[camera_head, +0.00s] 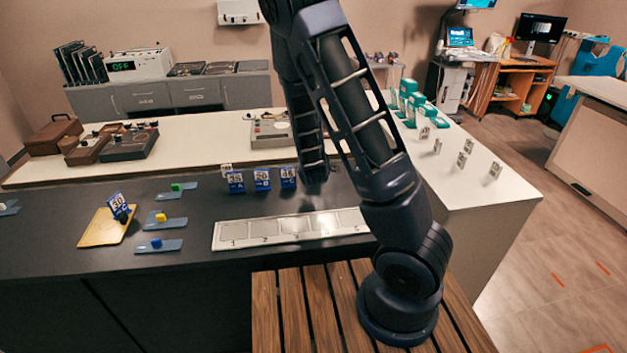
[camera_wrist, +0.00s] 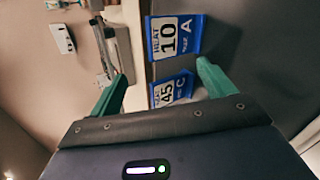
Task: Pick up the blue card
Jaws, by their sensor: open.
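Several blue-framed cards are in view. In the head view three stand in a row on the dark counter: a left one (camera_head: 236,181), a middle one (camera_head: 262,179) and a right one (camera_head: 288,177). Another blue card (camera_head: 119,207) marked 50 leans on a yellow tray (camera_head: 100,232) at the left. In the wrist view a card reading HEAT 10 A (camera_wrist: 174,37) and one reading HEAT 45 C (camera_wrist: 171,90) show sideways. My gripper (camera_wrist: 160,82) is open, its green fingers either side of the HEAT 45 C card in the picture; contact is not visible. The head view hides my gripper behind my arm.
A long pale tray with square plates (camera_head: 245,231) lies on the counter's front. Blue plates with small coloured blocks (camera_head: 165,221) lie at left. A grey device (camera_head: 270,130) stands behind the card row. Green-and-white boxes (camera_head: 412,100) stand at back right.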

